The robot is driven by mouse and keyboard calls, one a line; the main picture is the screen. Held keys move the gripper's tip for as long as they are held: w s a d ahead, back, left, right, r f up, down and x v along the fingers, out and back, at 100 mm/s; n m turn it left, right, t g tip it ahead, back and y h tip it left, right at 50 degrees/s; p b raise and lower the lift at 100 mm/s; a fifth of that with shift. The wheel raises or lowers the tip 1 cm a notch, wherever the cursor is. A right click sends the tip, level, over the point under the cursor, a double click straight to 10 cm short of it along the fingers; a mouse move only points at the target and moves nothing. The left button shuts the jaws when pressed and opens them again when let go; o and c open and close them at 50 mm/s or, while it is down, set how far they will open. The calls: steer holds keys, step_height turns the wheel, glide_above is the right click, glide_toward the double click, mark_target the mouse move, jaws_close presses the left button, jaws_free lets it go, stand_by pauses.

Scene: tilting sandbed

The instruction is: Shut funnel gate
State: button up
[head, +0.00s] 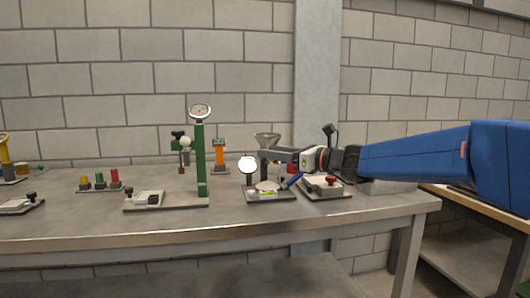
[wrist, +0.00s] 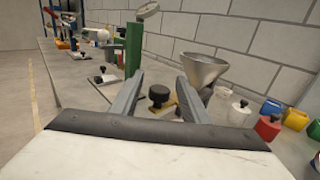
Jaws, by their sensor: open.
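The grey metal funnel (head: 267,138) stands toward the back of the bench, behind my gripper in the head view. In the wrist view the funnel (wrist: 203,69) is just beyond the right finger, with its lower part partly hidden by that finger. My gripper (head: 272,155) points left above the bench. In the wrist view my gripper (wrist: 159,82) is open, its two fingers apart. A black knob (wrist: 158,95) shows between and below the fingers; I cannot tell whether it belongs to the funnel gate. The gate itself is not clearly visible.
A green post with a dial (head: 200,155) stands left of my gripper. A small plate with a level vial (head: 268,193) and a red-knobbed fixture (head: 325,187) sit below my gripper. In the wrist view, coloured bins (wrist: 268,125) are at right. Bare bench (head: 90,220) lies at front left.

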steer(key=shift+x, duration=1.55)
jaws_close()
steer(key=shift+w+a, duration=0.15)
steer(key=shift+w, duration=0.45)
steer(key=shift+w+a, duration=0.2)
steer(key=shift+w, duration=0.4)
jaws_free()
steer(key=shift+s, duration=0.1)
